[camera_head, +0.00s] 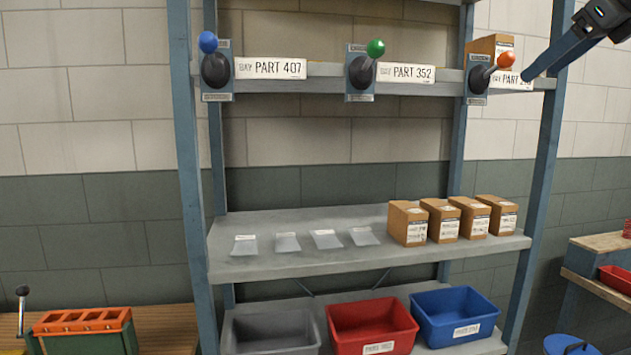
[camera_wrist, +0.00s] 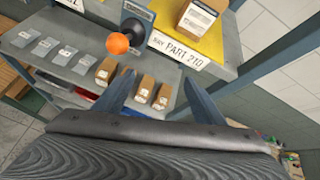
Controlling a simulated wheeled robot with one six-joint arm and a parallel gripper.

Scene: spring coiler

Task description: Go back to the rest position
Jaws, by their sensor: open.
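My gripper (camera_head: 548,60) is at the upper right of the head view, with a finger pointing down-left near the orange-knobbed lever (camera_head: 503,62). In the wrist view, the fingers of my gripper (camera_wrist: 158,75) are spread apart with nothing held between them. The label beside this lever reads PART 210 (camera_wrist: 175,50) in the wrist view.
A blue-knobbed lever (camera_head: 208,43) and a green-knobbed lever (camera_head: 375,48) share the rail. The middle shelf (camera_head: 290,265) holds several clear bags and brown boxes (camera_head: 408,223). Below are a grey bin (camera_head: 270,330), a red bin (camera_head: 370,322) and a blue bin (camera_head: 453,313). Blue shelf posts (camera_head: 540,170) flank it.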

